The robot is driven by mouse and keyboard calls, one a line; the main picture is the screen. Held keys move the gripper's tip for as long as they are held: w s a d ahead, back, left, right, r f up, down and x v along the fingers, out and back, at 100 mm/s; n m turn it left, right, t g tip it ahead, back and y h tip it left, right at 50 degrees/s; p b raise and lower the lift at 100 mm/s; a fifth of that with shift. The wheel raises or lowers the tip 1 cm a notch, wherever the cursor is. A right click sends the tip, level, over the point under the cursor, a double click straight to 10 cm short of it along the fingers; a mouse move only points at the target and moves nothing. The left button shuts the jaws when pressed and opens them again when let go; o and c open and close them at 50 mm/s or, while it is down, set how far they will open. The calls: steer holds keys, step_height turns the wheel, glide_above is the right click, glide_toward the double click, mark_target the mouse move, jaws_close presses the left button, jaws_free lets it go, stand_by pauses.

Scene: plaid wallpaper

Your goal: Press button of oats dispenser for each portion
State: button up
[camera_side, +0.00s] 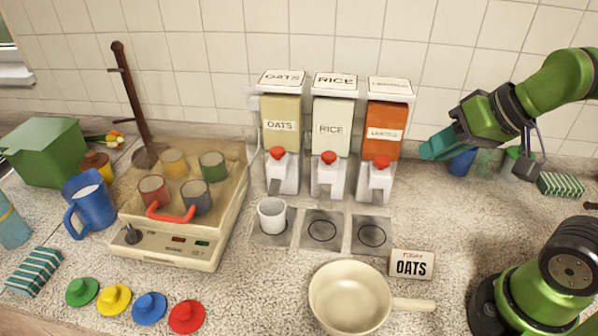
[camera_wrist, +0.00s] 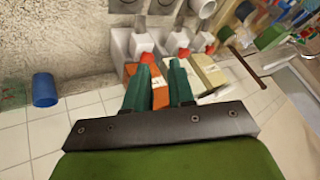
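The oats dispenser (camera_side: 281,112) is the leftmost of three, pale yellow, with a red button (camera_side: 277,153) above its spout. A white cup (camera_side: 272,218) stands upright on the pad under that spout. A sign (camera_side: 411,264) reads "TODAY OATS". My gripper (camera_side: 430,150) is in the air to the right of the orange lentils dispenser (camera_side: 386,125), away from the oats button. In the wrist view, its two teal fingers (camera_wrist: 160,72) are apart with nothing held between them, and the orange dispenser (camera_wrist: 160,98) shows behind them.
The rice dispenser (camera_side: 330,128) stands between the oats and lentils ones. Two empty pads lie in front. A beige pan (camera_side: 345,300) is at the front, and a scale-like tray (camera_side: 160,248) with several mugs is at left. A blue cup (camera_side: 462,162) stands behind my gripper.

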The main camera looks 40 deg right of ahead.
jaws_close()
stand_by(1.4)
